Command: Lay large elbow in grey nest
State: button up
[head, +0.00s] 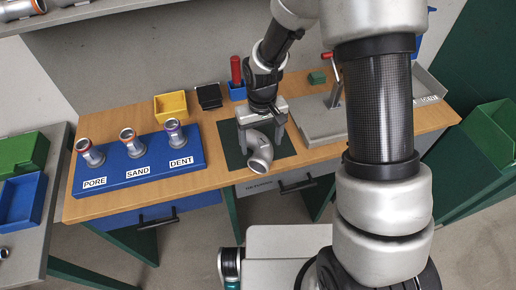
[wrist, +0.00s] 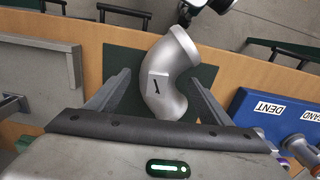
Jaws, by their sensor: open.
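The large elbow (head: 260,158) is a silver-grey curved pipe casting on a dark green mat (head: 233,157) on the wooden bench. My gripper (head: 262,130) is open above the elbow.
A yellow bin (head: 171,106), a black holder (head: 209,97) and a blue cup with a red-handled tool (head: 236,80) stand behind. A red-tipped lever (head: 333,80) rises from the grey fixture.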

jog(key=shift+f, duration=0.4)
grip_shut()
jog(key=shift+w+r, duration=0.1)
